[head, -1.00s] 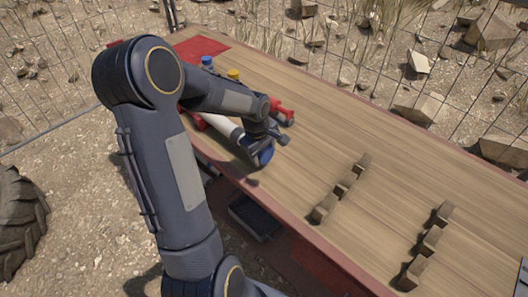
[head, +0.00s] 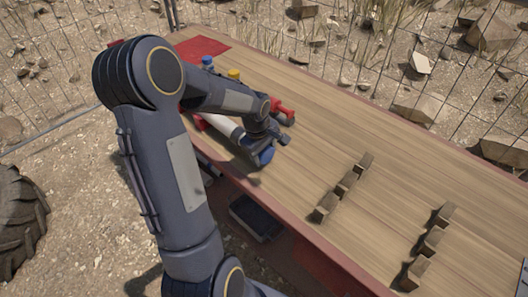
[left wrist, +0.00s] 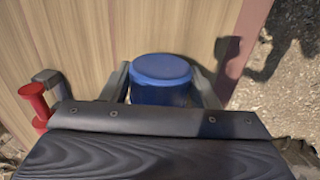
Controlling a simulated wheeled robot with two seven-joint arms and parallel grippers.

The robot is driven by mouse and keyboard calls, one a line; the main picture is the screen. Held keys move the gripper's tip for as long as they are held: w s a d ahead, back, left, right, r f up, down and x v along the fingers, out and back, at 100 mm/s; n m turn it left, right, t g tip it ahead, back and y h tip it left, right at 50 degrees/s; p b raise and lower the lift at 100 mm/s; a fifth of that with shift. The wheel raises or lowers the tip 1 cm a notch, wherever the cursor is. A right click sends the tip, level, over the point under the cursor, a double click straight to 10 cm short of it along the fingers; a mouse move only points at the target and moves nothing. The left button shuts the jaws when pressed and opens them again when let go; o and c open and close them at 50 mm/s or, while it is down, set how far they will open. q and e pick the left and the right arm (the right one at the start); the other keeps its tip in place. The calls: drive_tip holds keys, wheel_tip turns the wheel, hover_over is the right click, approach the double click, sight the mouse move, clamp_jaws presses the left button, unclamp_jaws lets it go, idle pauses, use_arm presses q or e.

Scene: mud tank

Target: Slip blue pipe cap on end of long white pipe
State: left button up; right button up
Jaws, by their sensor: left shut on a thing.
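My left gripper (head: 270,144) is shut on the blue pipe cap (head: 261,157) near the table's front edge. In the left wrist view the cap (left wrist: 160,80) is a smooth blue cylinder between the two grey fingers (left wrist: 162,88). The long white pipe (head: 222,126) runs from under my forearm towards the gripper. My wrist hides where the pipe's near end meets the cap, so I cannot tell whether the cap is around it or only in front. The pipe does not show in the left wrist view. My right gripper is not in view.
A red fitting with grey parts (head: 283,112) lies just behind the gripper. A yellow-topped piece (head: 233,74) and a blue-topped piece (head: 207,61) stand farther back by a red mat (head: 203,48). Two rows of notched wooden supports (head: 343,187) (head: 428,246) stand right. The table between is clear.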

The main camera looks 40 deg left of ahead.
use_arm(q)
drive_tip(key=shift+a, duration=0.25)
idle(0.3)
drive_tip(key=shift+w+a+p, duration=0.2)
drive_tip(key=shift+a+p, duration=0.2)
drive_tip(key=shift+a, duration=1.85)
drive_tip(key=o, duration=0.9)
drive_tip(key=r, duration=0.2)
drive_tip(key=s+r, duration=0.1)
drive_tip(key=r, duration=0.4)
drive_tip(key=shift+s+r, duration=0.25)
drive_tip(key=shift+r, duration=0.1)
